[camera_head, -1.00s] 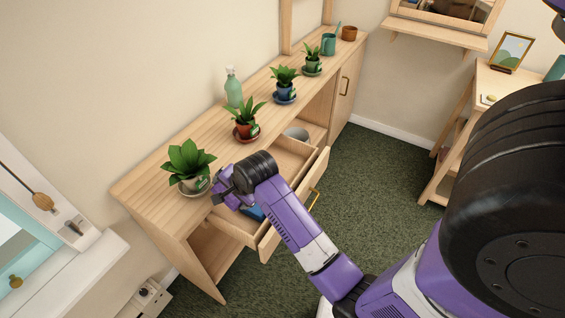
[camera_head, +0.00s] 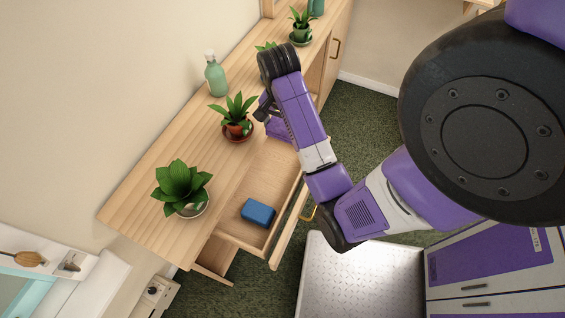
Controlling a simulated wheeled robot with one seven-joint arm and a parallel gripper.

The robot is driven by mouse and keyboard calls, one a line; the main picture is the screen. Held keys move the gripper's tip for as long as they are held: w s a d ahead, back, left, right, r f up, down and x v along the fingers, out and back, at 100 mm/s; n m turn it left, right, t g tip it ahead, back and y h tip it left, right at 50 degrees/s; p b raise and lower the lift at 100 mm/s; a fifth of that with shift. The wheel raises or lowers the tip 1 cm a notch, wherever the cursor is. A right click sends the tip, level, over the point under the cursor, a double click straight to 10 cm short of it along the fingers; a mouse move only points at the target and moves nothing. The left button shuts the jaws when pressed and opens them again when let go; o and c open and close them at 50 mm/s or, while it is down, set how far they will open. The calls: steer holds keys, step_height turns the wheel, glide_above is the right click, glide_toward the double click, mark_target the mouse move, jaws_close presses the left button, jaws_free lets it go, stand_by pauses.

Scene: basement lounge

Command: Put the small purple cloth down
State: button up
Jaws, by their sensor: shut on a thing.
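My gripper (camera_head: 264,112) is over the front edge of the wooden sideboard, beside the potted plant in the red pot. It is shut on the small purple cloth (camera_head: 278,130), which shows as a purple patch below the fingers. My wrist and forearm hide part of the cloth and the fingertips. I cannot tell whether the cloth touches anything below it.
The sideboard top (camera_head: 150,170) holds a plant in a pale pot (camera_head: 182,187), a plant in a red pot (camera_head: 238,118), a green bottle (camera_head: 215,76) and further plants behind. An open drawer (camera_head: 272,178) holds a blue block (camera_head: 258,211).

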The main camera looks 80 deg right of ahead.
steer(key=b, duration=0.9)
glide_above(284, 166)
step_height(284, 166, down, 15)
steer(key=shift+a+r, duration=0.1)
steer(key=shift+a, duration=0.05)
steer(key=shift+f, duration=2.4)
steer(key=o, duration=0.9)
steer(key=shift+f, duration=0.15)
steer(key=shift+f+b, duration=0.25)
steer(key=shift+b, duration=0.4)
steer(key=r, duration=0.8)
steer(key=shift+w+a+r+p, duration=0.1)
steer(key=shift+a+p, duration=0.25)
steer(key=shift+p, duration=0.05)
